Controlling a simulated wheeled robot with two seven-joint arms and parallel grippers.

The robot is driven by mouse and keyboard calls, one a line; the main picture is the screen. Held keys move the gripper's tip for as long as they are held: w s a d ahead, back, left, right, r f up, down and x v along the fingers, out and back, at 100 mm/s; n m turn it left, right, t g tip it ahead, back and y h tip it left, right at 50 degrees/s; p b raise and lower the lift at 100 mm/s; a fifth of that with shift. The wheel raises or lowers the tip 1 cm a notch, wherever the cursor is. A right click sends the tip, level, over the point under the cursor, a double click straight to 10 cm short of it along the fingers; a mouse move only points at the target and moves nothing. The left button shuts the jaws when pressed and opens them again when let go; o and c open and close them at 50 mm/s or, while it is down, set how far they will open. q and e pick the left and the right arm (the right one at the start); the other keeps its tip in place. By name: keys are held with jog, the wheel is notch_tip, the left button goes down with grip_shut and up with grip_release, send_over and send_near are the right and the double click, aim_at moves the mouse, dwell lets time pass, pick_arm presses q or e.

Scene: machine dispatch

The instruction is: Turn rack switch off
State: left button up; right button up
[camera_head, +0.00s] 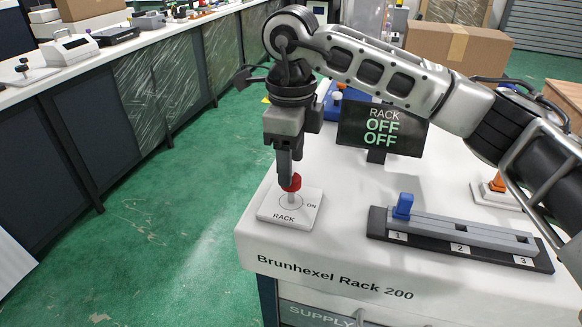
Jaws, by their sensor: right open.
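The rack switch is a white base plate (272,212) marked RACK and ON, at the front left corner of the white bench. Its red knob (292,184) stands upright on a short post. My right gripper (288,176) points straight down at the knob, with its fingertips at the knob's top. The fingers overlap in this view, so their gap and any contact with the knob cannot be made out. A dark display (382,128) behind the switch reads RACK, OFF, OFF in green and white. My left gripper is not in view.
A blue slider (403,206) sits at position 1 of a dark rail (460,240) numbered 1 to 3. An orange-topped control (497,184) is at the right. A cardboard box (458,48) stands at the back. Open green floor lies left of the bench.

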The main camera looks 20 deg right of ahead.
notch_tip(320, 180, up, 13)
jog(key=p, duration=0.1)
jog(key=shift+r, duration=0.2)
